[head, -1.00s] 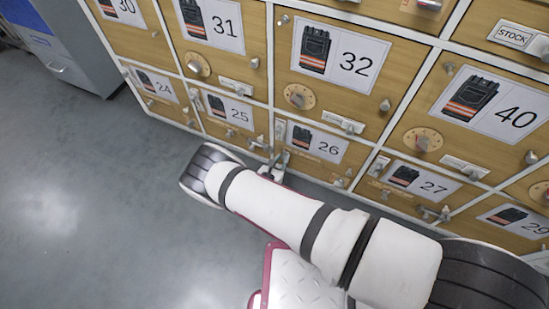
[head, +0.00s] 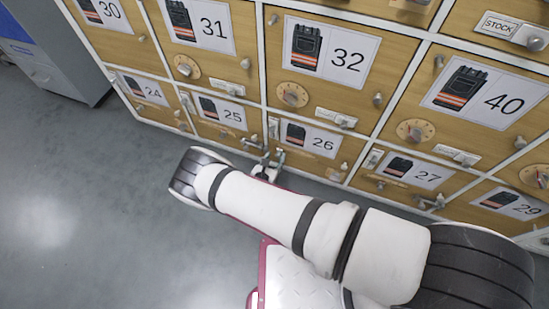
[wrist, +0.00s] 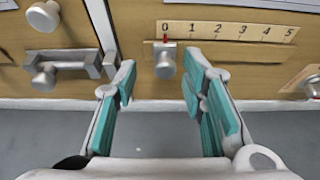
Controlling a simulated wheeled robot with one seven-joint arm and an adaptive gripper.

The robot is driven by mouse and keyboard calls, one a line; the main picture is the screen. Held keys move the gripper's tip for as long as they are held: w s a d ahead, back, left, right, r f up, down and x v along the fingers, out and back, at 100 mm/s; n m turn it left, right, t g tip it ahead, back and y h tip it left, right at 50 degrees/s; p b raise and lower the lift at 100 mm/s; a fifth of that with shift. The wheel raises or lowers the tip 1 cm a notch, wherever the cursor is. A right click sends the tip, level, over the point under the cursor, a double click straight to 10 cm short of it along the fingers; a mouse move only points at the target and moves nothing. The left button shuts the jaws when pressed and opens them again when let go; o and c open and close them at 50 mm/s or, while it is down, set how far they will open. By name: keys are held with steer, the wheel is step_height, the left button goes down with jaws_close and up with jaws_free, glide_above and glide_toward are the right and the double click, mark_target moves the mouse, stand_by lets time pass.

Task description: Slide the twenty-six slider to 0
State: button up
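The door marked 26 (head: 318,143) is in the bottom row in the head view, with my gripper (head: 268,168) at its lower left. In the wrist view, the slider's pale scale (wrist: 230,31) carries the marks 0 to 5. The grey slider knob (wrist: 165,66) sits under the 0, with a small red mark above it. My gripper (wrist: 160,80) is open, its two teal-padded fingers apart on either side of the knob. The knob shows in the gap near the fingertips; I cannot tell whether either finger touches it. In the head view my arm hides the slider's left part.
Left of the slider, the wrist view shows a grey latch (wrist: 75,66) and a round knob (wrist: 43,16) on the neighbouring door. Another slider part (wrist: 312,88) is at the right edge. Door 27 (head: 412,172) is to the right. Grey floor (head: 80,210) lies open at left.

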steer(key=v, duration=1.1)
steer(key=shift+s+a+r, duration=0.1)
steer(key=shift+s+a, duration=0.05)
steer(key=shift+s, duration=0.1)
